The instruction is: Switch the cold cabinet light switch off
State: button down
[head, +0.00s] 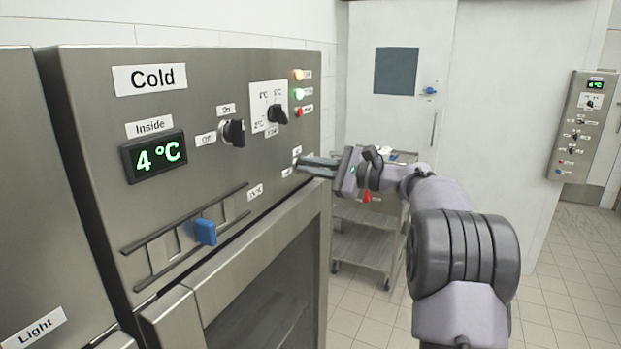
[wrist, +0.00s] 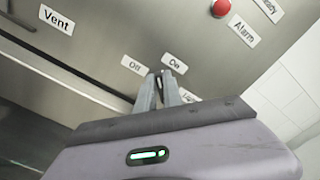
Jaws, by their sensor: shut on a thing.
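The cold cabinet panel (head: 85,85) is at the left of the head view. Near its right edge, my gripper (head: 303,163) reaches the panel with both fingertips close together. In the wrist view my gripper (wrist: 159,80) is at the light switch spot, between the Off label (wrist: 134,64) and the On label (wrist: 174,63), with a partly covered Light label (wrist: 190,97) beside it. The fingers are shut on the light switch, which they mostly hide. I cannot tell which way its lever is tilted.
The panel also has a black Off/On knob (head: 233,132), a temperature knob (head: 277,113), a blue vent slider (head: 206,231) and a red alarm lamp (wrist: 221,7). A metal cart (head: 365,258) stands behind my arm. Open floor lies to the right.

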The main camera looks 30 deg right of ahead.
jog(key=shift+s+a+f+n+b, duration=0.1)
jog(key=shift+f+n+b, duration=0.05)
jog(key=shift+n+b, duration=1.2)
jog(key=shift+w+f+n+b, duration=0.1)
jog(key=shift+f+n+b, duration=0.1)
jog(key=shift+n+b, duration=1.15)
jog(key=shift+s+a+f+n+b, duration=0.1)
jog(key=shift+f+n+b, duration=0.05)
jog(key=shift+n+b, duration=1.2)
jog(key=shift+n, duration=0.45)
jog(key=c, duration=1.5)
grip_release()
jog(key=shift+r, duration=0.1)
jog(key=shift+s+d, duration=0.1)
jog(key=p+v, duration=0.2)
jog(key=v, duration=1.5)
jog(key=shift+s+d+p, duration=0.1)
jog(key=shift+p, duration=0.25)
